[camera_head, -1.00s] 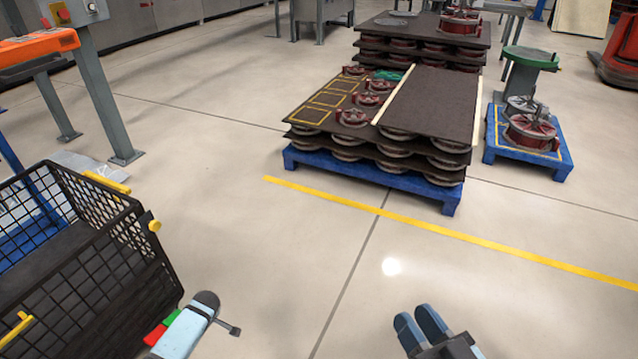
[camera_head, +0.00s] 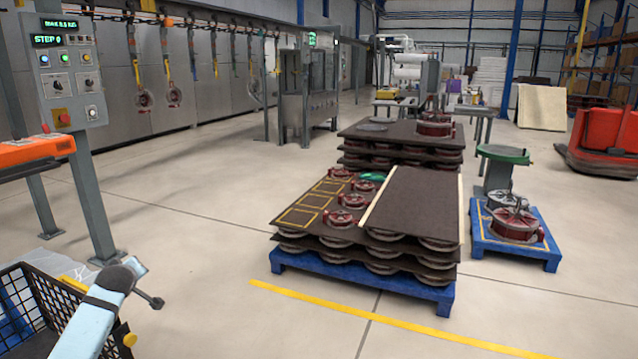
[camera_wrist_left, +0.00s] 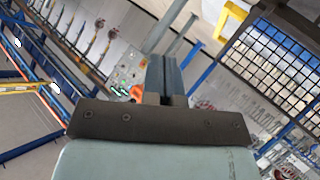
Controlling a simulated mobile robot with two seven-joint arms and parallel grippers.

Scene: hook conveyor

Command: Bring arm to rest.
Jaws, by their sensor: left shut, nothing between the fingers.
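My left arm comes in at the lower left of the head view, pale blue with a dark end. My left gripper (camera_head: 128,271) is raised over the black mesh crate (camera_head: 40,296), seen nearly end-on. In the left wrist view the left gripper (camera_wrist_left: 163,72) shows its blue-grey fingers together above a dark palm, with nothing between them. My right arm and right gripper are outside both views now.
A control post (camera_head: 85,160) with an orange bar (camera_head: 35,150) stands behind the left gripper. A blue pallet (camera_head: 365,280) with stacked boards and red wheels stands centre. Hooks hang on a conveyor (camera_head: 190,40) behind. The floor (camera_head: 200,270) between crate and pallet is clear.

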